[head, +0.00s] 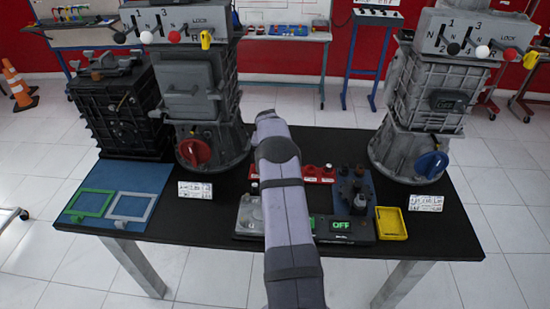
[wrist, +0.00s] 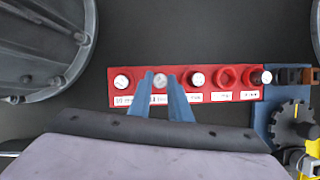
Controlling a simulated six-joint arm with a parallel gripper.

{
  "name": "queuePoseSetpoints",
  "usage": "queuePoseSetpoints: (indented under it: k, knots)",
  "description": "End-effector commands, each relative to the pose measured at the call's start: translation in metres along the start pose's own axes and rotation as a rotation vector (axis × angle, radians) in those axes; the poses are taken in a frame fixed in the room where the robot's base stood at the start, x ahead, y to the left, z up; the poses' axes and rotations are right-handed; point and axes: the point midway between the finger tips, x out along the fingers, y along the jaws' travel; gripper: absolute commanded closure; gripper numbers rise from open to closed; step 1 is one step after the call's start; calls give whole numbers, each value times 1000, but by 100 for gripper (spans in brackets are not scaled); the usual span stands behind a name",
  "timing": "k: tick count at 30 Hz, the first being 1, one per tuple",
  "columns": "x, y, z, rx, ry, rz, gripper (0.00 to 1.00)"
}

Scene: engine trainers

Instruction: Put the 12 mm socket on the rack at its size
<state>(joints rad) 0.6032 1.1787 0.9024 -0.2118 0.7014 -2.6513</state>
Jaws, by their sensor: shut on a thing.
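The red rack (wrist: 212,97) lies across the wrist view, with a row of seats and white size labels along its near edge. My gripper (wrist: 160,77) has its two blue fingers over the rack's second seat from the left. It is shut on a silver socket (wrist: 160,83) there; I cannot tell how deep the socket sits. Other sockets stand at the left end (wrist: 122,82) and right of the fingers (wrist: 197,79). A red hexagonal seat (wrist: 227,76) is empty. The fingers partly cover the labels, and the sizes are mostly unreadable. In the head view my arm hides the gripper; the rack (head: 318,174) shows beside it.
A blue stand with a dark knob (wrist: 292,122) is right of the rack. On the black table (head: 225,222) are a yellow tray (head: 391,223), an OFF display (head: 350,226) and a blue mat with frames (head: 85,190). Tall grey engine units (head: 205,90) (head: 430,95) stand behind on both sides.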

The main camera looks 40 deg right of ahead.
Motion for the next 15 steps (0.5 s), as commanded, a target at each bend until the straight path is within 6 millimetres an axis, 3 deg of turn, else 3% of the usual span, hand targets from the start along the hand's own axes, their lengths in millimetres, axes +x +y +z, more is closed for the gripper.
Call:
queuePoseSetpoints:
  k: [15]
  knots:
    - [9,0,-4,0,-1,0,100]
